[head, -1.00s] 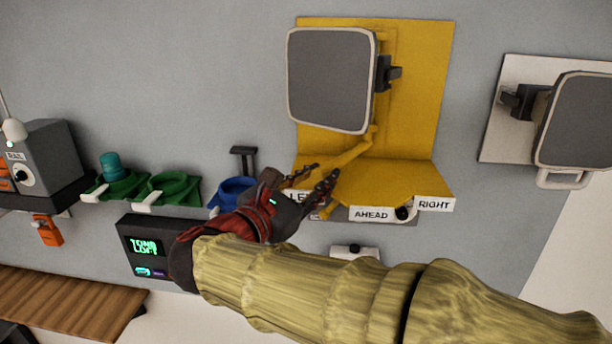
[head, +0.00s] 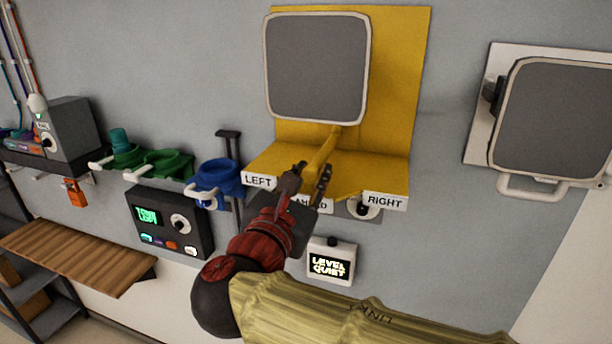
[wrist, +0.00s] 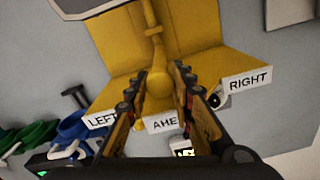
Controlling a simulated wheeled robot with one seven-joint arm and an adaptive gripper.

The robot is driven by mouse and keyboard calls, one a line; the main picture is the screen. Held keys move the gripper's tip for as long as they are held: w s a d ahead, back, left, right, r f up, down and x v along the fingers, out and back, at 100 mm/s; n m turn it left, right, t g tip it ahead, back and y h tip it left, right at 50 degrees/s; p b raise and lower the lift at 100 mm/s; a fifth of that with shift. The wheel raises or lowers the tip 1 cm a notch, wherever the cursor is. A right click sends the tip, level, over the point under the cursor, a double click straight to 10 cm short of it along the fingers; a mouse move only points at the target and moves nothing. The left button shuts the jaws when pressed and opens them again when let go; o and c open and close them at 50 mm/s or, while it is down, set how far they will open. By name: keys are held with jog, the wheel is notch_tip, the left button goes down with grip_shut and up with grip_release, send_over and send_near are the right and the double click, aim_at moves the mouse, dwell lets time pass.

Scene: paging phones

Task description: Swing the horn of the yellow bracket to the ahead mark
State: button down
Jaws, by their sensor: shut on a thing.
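The yellow bracket (head: 400,80) is fixed to the grey wall, with a grey square-faced horn (head: 318,68) on it. The horn faces outward from the wall. A yellow lever (head: 322,152) runs down from the horn over the bracket's shelf. My gripper (head: 311,173) is shut on the lever; the wrist view shows the lever (wrist: 158,84) between the two fingers. The ahead mark (head: 322,205) is partly hidden by my gripper. In the wrist view the lever lies above the ahead mark (wrist: 163,123), between the left mark (wrist: 101,121) and the right mark (wrist: 247,82).
A second grey horn (head: 555,115) on a white bracket is at the right. Blue (head: 218,180) and green (head: 165,163) holders line the wall at the left. A control box (head: 170,225) and a small display (head: 330,262) hang below. A wooden shelf (head: 75,250) juts out lower left.

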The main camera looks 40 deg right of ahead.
dwell(0.4)
jog(key=c, duration=1.5)
grip_release()
jog(key=shift+v, duration=0.9)
jog(key=v, duration=1)
